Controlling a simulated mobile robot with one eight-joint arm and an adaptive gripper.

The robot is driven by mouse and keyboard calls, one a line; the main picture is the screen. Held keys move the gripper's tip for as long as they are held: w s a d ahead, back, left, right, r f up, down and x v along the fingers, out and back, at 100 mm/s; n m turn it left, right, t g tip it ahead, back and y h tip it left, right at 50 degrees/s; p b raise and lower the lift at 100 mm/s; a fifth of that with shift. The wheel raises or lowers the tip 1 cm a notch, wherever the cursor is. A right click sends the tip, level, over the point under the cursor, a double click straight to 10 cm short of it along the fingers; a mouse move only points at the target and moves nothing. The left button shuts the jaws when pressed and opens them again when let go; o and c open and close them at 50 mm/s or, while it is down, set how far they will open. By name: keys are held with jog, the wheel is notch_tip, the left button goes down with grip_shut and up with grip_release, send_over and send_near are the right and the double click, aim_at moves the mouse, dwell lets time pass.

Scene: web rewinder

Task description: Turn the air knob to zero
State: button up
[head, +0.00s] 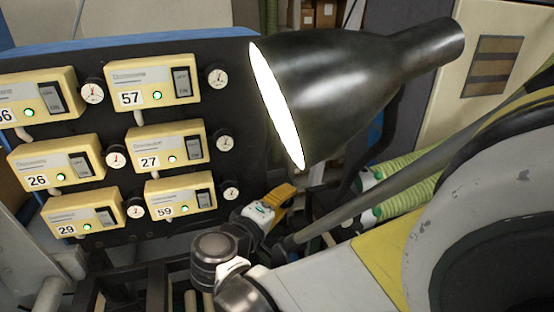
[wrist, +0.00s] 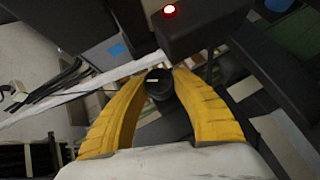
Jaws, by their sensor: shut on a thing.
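The air knob (wrist: 158,84) is a small round black knob with a pale mark on its face, seen in the wrist view between the tips of my yellow gripper fingers. My gripper (wrist: 160,76) is shut on it, with one finger on each side. In the head view my gripper (head: 284,192) shows its yellow fingers low in the middle, right of the panel. The knob cannot be made out in the head view. I cannot read any scale around the knob.
A dark panel (head: 112,118) with several numbered cream boxes and small gauges stands at the left. A large black lamp (head: 345,85) hangs above my gripper. Green ribbed hoses (head: 400,178) lie to the right. A dark box with a red light (wrist: 190,25) is close beyond the fingers.

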jog(key=b, duration=0.2)
jog(key=n+t+h+b, duration=0.1)
jog(key=b, duration=0.2)
jog(key=shift+f+n+t+h, duration=0.3)
jog(key=shift+f, duration=0.05)
jog(key=shift+r+n+t+h+b, duration=0.15)
jog(key=shift+n+t+h+b, duration=0.25)
jog(key=shift+b, duration=0.8)
jog(key=shift+r+n+t+b, duration=0.1)
jog(key=shift+n+t+b, duration=0.2)
jog(key=shift+b, duration=0.1)
jog(key=shift+r, duration=0.1)
jog(key=o, duration=1.2)
jog(key=shift+w, duration=0.15)
